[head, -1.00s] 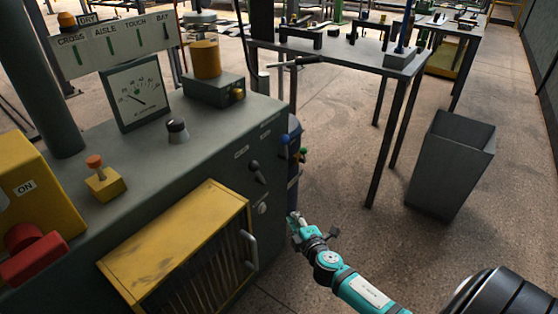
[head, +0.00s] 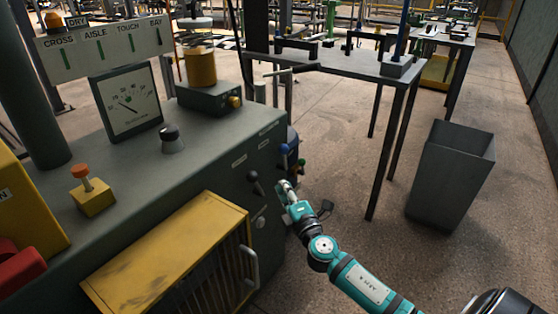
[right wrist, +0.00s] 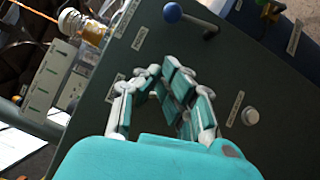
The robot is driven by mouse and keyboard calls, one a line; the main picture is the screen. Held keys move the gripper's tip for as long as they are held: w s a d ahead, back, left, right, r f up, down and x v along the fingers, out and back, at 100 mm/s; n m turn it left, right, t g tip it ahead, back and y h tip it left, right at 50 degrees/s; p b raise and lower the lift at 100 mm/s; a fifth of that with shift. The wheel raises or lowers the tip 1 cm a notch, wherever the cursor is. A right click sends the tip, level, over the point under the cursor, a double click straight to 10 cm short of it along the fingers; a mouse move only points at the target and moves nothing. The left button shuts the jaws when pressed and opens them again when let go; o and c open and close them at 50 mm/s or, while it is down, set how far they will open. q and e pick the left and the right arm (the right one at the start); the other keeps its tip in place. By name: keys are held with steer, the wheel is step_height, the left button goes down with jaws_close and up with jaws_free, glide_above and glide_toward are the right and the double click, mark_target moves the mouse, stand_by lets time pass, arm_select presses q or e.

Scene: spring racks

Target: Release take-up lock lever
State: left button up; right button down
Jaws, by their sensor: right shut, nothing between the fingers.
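On the side face of the dark green cabinet (head: 215,150) sits a lever with a black knob (head: 253,176). A blue-knob lever (head: 285,149) stands further back and also shows at the top of the right wrist view (right wrist: 172,12). The labels are too small to read, so I cannot tell which is the take-up lock lever. My right gripper (head: 283,188) is shut and empty, just right of the black-knob lever and below the blue one. In the right wrist view its fingers (right wrist: 162,72) lie in front of the panel and hide part of it. My left gripper is not in view.
A yellow slatted box (head: 170,255) with a handle juts out left of my right arm. A round button (right wrist: 250,116) sits on the panel. A dark table (head: 340,60) and a grey bin (head: 450,175) stand to the right, with open floor between.

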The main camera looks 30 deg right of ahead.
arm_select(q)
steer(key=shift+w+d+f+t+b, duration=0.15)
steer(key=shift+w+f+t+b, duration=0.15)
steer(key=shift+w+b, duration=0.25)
arm_select(e)
steer(key=w+d+r, duration=0.1)
steer(key=w+d, duration=0.4)
steer(key=w, duration=0.5)
steer(key=shift+w+r, duration=0.15)
steer(key=shift+r, duration=0.2)
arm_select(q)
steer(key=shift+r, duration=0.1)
arm_select(e)
steer(key=shift+a, duration=0.1)
arm_select(q)
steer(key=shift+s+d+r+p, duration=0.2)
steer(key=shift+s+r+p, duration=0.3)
steer(key=shift+p, duration=0.25)
arm_select(e)
steer(key=shift+d+r, duration=0.2)
